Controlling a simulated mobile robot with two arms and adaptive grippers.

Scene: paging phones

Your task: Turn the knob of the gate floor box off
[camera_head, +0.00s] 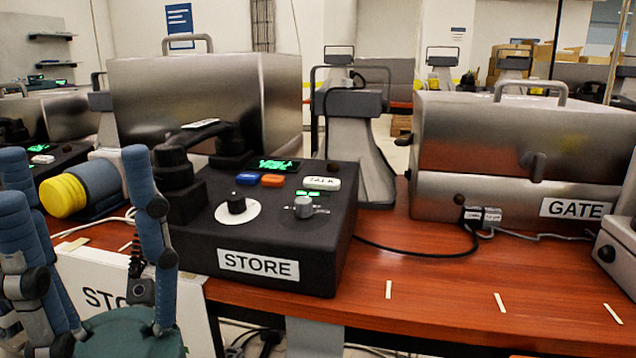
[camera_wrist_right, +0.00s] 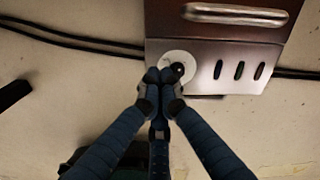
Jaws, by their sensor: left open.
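In the right wrist view, a metal floor box (camera_wrist_right: 220,45) has a white round dial (camera_wrist_right: 189,82) with a black knob (camera_wrist_right: 178,68) at its middle. No name label is readable on it there. My right gripper (camera_wrist_right: 161,76) has its fingertips drawn together over the left part of the dial, beside the knob. I see nothing clearly pinched between them, and contact with the knob cannot be told. In the head view, my left gripper (camera_head: 75,170) is open and empty at the lower left, its fingers spread in front of the desk.
A black STORE console (camera_head: 258,235) with knobs and buttons stands on the red-brown desk (camera_head: 440,300). A metal case with a GATE label (camera_head: 576,208) stands at the right. In the wrist view, black cables (camera_wrist_right: 75,38) run along the pale floor beside the box.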

